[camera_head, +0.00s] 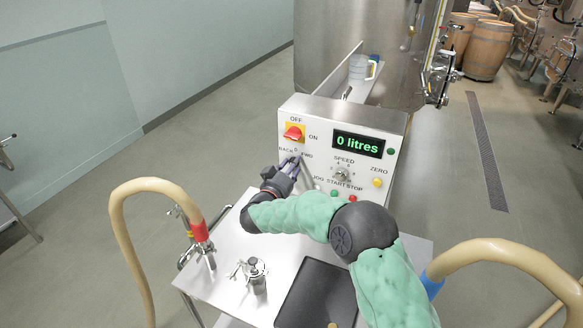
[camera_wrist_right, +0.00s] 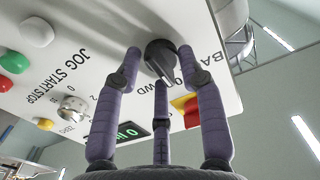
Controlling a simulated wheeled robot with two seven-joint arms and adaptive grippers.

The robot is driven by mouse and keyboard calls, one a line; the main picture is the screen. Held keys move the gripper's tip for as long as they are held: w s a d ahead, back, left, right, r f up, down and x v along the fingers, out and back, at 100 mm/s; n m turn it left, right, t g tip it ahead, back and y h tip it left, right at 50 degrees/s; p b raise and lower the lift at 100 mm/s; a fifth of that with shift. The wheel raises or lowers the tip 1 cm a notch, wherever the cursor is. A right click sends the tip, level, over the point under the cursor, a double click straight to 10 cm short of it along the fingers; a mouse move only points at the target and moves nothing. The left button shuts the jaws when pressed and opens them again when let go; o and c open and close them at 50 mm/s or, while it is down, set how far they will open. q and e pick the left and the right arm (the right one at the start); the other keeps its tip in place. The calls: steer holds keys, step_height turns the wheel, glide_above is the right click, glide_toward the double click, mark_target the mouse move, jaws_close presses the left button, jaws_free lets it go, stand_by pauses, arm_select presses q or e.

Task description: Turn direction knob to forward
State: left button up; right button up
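The black direction knob (camera_wrist_right: 160,56) is on the white panel in the right wrist view, with the partly hidden BACK, 0 and FWD labels beside it. Which label it points to I cannot tell for sure. My right gripper (camera_wrist_right: 160,72) has its purple fingers spread on both sides of the knob, with the third finger below it. The fingers look open, and I cannot tell whether any touches the knob. In the head view my right gripper (camera_head: 294,164) is at the panel's left side, over the direction knob and covering most of it. My left gripper is not in view.
The control box (camera_head: 345,108) has a red and yellow OFF/ON switch (camera_head: 293,133), a display reading "0 litres" (camera_head: 357,144), a speed dial (camera_head: 342,174) and coloured buttons. A metal valve fitting (camera_head: 252,274) stands on the cart top. Beige hoses (camera_head: 128,240) curve at both sides.

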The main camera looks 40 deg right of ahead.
jaws_close()
steer(key=shift+s+f+m+b, duration=0.1)
steer(key=shift+f+m+b, duration=0.05)
steer(key=shift+m+b, duration=1.95)
steer(key=shift+f+m+b, duration=0.1)
steer(key=shift+m+b, duration=1.7)
steer(key=shift+m, duration=0.6)
jaws_free()
